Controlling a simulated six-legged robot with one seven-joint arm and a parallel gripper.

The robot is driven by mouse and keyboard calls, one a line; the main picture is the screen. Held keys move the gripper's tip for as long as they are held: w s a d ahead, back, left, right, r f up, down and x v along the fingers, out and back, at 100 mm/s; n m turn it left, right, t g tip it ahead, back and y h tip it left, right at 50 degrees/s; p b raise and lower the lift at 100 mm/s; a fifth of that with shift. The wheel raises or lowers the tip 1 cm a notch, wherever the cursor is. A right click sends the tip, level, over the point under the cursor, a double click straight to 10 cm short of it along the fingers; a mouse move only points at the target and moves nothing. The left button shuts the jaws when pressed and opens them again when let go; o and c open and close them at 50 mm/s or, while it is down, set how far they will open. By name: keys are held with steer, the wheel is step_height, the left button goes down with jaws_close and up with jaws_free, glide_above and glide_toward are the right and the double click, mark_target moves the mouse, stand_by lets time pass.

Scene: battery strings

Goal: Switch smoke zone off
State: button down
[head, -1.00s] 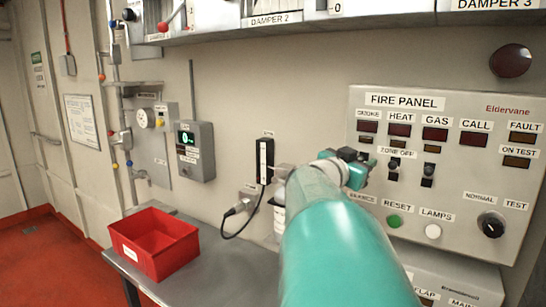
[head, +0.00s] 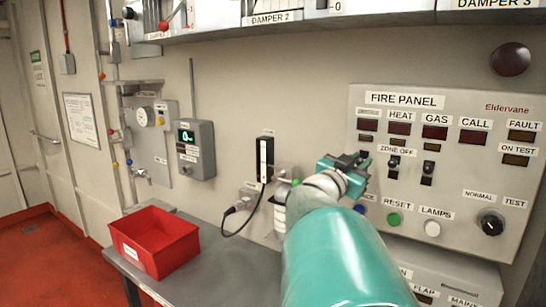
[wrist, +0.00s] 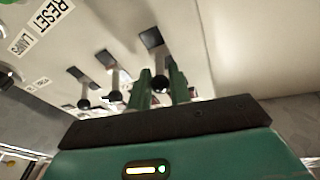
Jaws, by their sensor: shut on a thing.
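The grey fire panel (head: 465,200) is on the wall at the right in the head view. Its smoke column is at the far left, under a dark red lamp (head: 367,125). My gripper (head: 362,160) is at the zone-off row there and hides the smoke switch in the head view. In the wrist view, my gripper's two green fingers (wrist: 162,88) are shut on a black ball-ended switch lever (wrist: 160,83), the end one of the row. The heat switch (head: 393,166) and gas switch (head: 428,172) stand free to its right in the head view.
Below are a green reset button (head: 394,220), a white lamps button (head: 433,230) and a black normal/test knob (head: 491,223). A red bin (head: 153,243) stands on the grey bench (head: 215,252) at left. A damper shelf overhangs above.

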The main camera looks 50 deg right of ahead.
steer(key=f+h, duration=0.1)
steer(key=f+m+h, duration=0.1)
steer(key=h, duration=0.1)
steer(key=shift+w+g, duration=0.1)
steer(key=shift+g, duration=0.2)
steer(key=shift+d+f+m+g+h, duration=0.1)
steer(key=shift+f+m+g+h, duration=0.15)
steer(key=shift+m+g+h, duration=0.35)
steer(key=shift+d+f+m+g+h, duration=0.1)
steer(key=shift+f+m+g+h, duration=0.15)
steer(key=shift+h, duration=0.6)
steer(key=shift+d+f+m+g+h, duration=0.1)
steer(key=shift+f+m+g+h, duration=0.25)
steer(key=shift+h, duration=0.4)
steer(key=shift+r, duration=0.1)
steer(key=c, duration=1.4)
jaws_free()
steer(key=shift+o, duration=0.2)
